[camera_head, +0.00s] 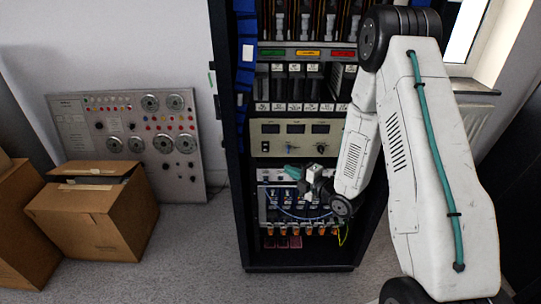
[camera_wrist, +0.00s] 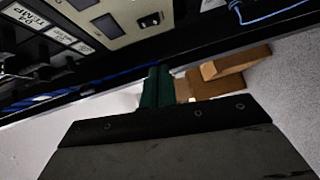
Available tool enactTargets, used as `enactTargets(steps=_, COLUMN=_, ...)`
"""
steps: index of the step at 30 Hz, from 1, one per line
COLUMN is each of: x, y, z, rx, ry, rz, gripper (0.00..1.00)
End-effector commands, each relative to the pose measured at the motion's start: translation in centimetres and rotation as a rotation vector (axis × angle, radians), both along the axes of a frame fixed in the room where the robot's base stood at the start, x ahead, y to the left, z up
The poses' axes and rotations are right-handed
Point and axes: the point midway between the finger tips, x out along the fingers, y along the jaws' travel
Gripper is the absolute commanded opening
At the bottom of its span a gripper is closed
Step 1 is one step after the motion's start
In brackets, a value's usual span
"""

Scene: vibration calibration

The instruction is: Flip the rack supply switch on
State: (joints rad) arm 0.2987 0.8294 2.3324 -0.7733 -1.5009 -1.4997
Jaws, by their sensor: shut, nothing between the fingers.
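The dark equipment rack (camera_head: 228,150) stands in the middle of the head view. Its beige supply panel (camera_head: 295,153) has small dark displays, knobs and a small dark switch-like part (camera_head: 265,146) at its lower left. I cannot read its label or position. My gripper (camera_head: 291,172) is just in front of the rack, below the beige panel and at the top of the lower breaker panel. Its green fingers (camera_wrist: 157,86) are together and empty in the wrist view. Contact with the rack cannot be made out. A beige panel (camera_wrist: 108,22) also shows tilted at the top of the wrist view.
The lower panel (camera_head: 262,205) has several breakers and loose blue and yellow-green cables. My white arm covers the rack's right side. Cardboard boxes (camera_head: 100,215) and a grey instrument panel (camera_head: 130,130) stand to the left. Grey floor (camera_head: 200,245) lies clear between the boxes and rack.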

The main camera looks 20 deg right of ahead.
Motion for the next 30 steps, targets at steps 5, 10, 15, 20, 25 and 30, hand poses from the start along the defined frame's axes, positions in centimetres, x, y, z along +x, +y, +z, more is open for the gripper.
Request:
enactTargets(steps=5, x=0.1, y=0.1, z=0.0, rx=0.000, ry=0.001, rz=0.000, gripper=0.00)
enactTargets(steps=10, x=1.5, y=0.9, z=-0.1, rx=-0.001, ry=-0.001, rz=0.003, gripper=0.00)
enactTargets(steps=15, x=4.5, y=2.5, z=-0.4, rx=-0.001, ry=-0.001, rz=0.003, gripper=0.00)
enactTargets(steps=20, x=7.7, y=4.1, z=-0.7, rx=-0.001, ry=0.000, rz=0.003, gripper=0.00)
enactTargets(steps=25, x=10.5, y=4.1, z=-1.1, rx=0.000, ry=0.000, rz=-0.001, gripper=0.00)
enactTargets(steps=30, x=12.1, y=3.6, z=-1.3, rx=0.000, ry=0.001, rz=-0.001, gripper=0.00)
